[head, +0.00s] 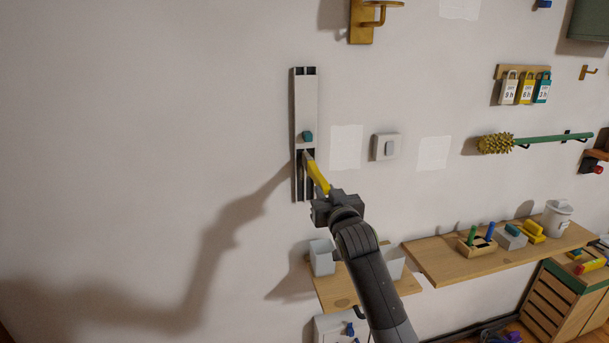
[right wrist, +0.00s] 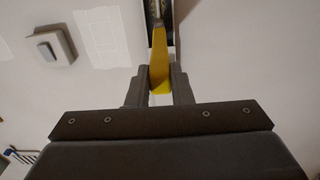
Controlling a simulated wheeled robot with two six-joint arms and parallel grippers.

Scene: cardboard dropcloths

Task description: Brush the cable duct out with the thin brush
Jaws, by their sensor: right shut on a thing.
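The cable duct (head: 306,98) is a narrow upright channel on the wall. A pale cover with a small teal block (head: 307,136) spans its upper part; the lower part is open and dark inside. My right gripper (head: 325,193) is shut on the yellow handle of the thin brush (head: 317,175), just right of the duct's lower end. The brush's tip points up and left into the open part; whether its bristles touch is too small to tell. In the right wrist view the yellow handle (right wrist: 160,68) sits between both fingers, with the duct (right wrist: 158,10) beyond. My left gripper is out of view.
A light switch (head: 386,147) and pale wall patches are right of the duct. A longer wooden shelf (head: 450,263) with several items stands lower right. The wall left of the duct is bare.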

